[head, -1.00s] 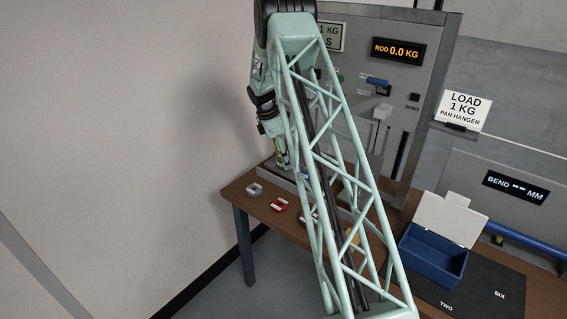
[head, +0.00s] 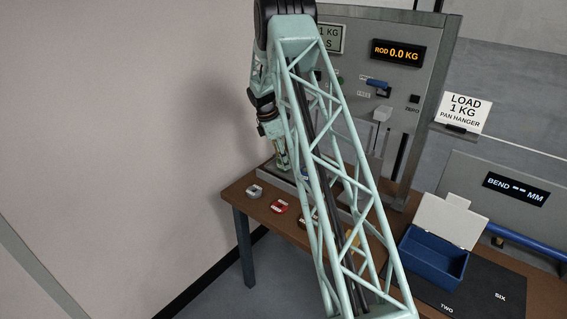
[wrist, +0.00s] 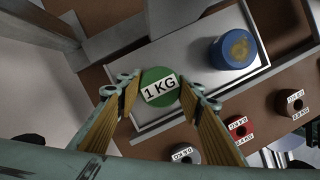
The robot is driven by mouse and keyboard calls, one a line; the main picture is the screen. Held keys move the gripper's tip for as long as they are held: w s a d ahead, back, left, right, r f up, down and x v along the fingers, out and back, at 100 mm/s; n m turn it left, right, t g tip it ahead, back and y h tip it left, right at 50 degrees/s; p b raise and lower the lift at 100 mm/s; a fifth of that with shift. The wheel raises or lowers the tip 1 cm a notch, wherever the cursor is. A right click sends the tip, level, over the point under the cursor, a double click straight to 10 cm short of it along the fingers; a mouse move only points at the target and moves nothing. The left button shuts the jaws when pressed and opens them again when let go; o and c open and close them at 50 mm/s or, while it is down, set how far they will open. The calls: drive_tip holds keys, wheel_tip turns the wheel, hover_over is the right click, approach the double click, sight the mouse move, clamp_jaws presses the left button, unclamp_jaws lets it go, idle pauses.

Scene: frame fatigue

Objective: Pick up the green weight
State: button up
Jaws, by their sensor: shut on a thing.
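The green weight (wrist: 155,76), a round piece with a white "1 KG" label on top, is in the middle of the wrist view. My gripper (wrist: 160,92) has one finger on each side of it and is shut on it. The weight is over or on a pale tray (wrist: 205,25); I cannot tell whether it touches the tray. In the head view my gripper (head: 282,158) points down at the left end of the bench, and the green weight cannot be made out there.
A blue weight (wrist: 238,48) stands on the tray right of the green one. Small labelled pieces, grey (wrist: 186,154) and red (wrist: 238,128), lie on the brown bench (head: 238,188). A blue box (head: 432,258) with open lid stands right. A grey panel (head: 415,90) rises behind.

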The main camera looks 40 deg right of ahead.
drive_tip(key=shift+r, duration=0.2)
drive_tip(key=shift+w+r+p, duration=0.1)
drive_tip(key=shift+r+p, duration=0.4)
drive_tip(key=shift+r, duration=1.1)
drive_tip(key=shift+s+a+r, duration=0.1)
drive_tip(key=shift+s+a, duration=0.1)
drive_tip(key=s+a+r+p, duration=0.1)
drive_tip(key=s+a, duration=0.9)
drive_tip(key=a, duration=0.2)
drive_tip(key=shift+r, duration=0.15)
drive_tip(key=a+f+m+y, duration=0.1)
drive_tip(key=a+m, duration=0.3)
drive_tip(key=a, duration=0.8)
drive_tip(key=s+a+f+m+g+y, duration=0.1)
drive_tip(key=a+f+m, duration=0.2)
drive_tip(key=a, duration=1)
drive_tip(key=a+f+m+y, duration=0.1)
drive_tip(key=a+m, duration=0.5)
drive_tip(key=a, duration=0.6)
drive_tip(key=shift+s+a+f+g, duration=0.2)
drive_tip(key=shift+f+g, duration=0.2)
drive_tip(key=shift+f, duration=0.05)
